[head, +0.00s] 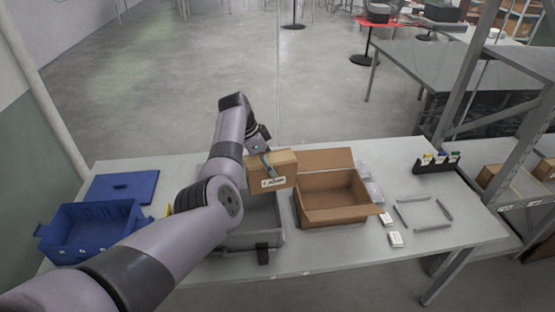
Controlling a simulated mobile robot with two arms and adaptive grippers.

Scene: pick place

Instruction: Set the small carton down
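The small carton (280,168) is a closed brown cardboard box with a white printed label on its near face. It shows near the middle of the head view, above the table (345,251) and just left of the large open cardboard box. The other finger is hidden behind the carton. My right gripper is not in view.
An open cardboard box (335,206) stands right of the carton. A grey tray (268,236) lies partly behind my arm. A blue bin (90,232) and blue lid (124,187) are at left. Small white boxes (395,239) and grey strips (413,228) lie at right.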

